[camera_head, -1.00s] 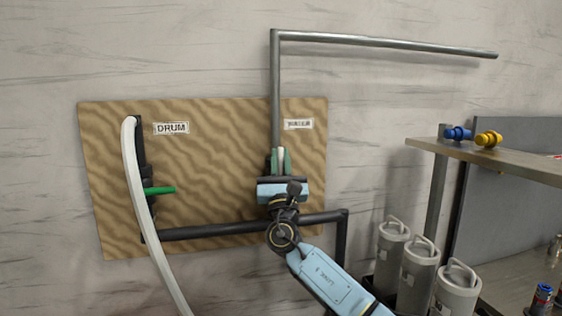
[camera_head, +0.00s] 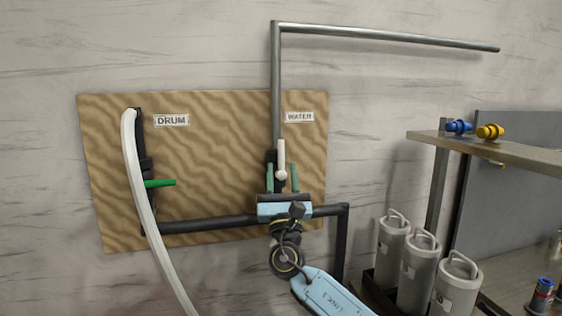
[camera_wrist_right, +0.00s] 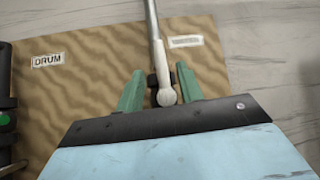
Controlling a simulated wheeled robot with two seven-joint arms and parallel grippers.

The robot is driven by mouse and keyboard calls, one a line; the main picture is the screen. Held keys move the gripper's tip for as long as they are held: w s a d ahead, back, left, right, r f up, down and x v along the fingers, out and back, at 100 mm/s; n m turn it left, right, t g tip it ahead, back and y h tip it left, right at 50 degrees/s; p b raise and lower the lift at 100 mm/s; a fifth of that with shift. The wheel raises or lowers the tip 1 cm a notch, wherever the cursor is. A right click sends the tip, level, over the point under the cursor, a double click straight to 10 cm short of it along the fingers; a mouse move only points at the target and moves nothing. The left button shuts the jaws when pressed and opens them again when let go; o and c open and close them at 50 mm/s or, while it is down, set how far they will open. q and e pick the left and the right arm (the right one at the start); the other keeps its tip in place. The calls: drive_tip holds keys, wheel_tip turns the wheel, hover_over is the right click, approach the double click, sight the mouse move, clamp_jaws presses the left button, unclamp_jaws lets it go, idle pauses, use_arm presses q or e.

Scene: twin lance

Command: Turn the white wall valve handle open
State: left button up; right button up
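The white wall valve handle (camera_head: 281,158) points up along the grey pipe below the WATER label (camera_head: 299,117). Its lower, rounder end shows between my right gripper's fingers in the right wrist view (camera_wrist_right: 166,95). My right gripper (camera_head: 282,174) has its two green fingers spread on either side of the handle, with gaps visible in the wrist view (camera_wrist_right: 160,80). It is open and holds nothing. The valve body behind the gripper is partly hidden. My left gripper is in neither view.
A green handle (camera_head: 160,183) and a white hose (camera_head: 131,160) are at the DRUM side of the wooden board (camera_head: 215,150). A dark pipe (camera_head: 205,225) runs along the board's bottom. Grey canisters (camera_head: 421,256) and a shelf (camera_head: 500,150) stand at right.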

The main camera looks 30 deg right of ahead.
drive_tip(key=b+v, duration=0.1)
drive_tip(key=v, duration=0.6)
drive_tip(key=shift+f, duration=0.2)
drive_tip(key=shift+s+a, duration=0.1)
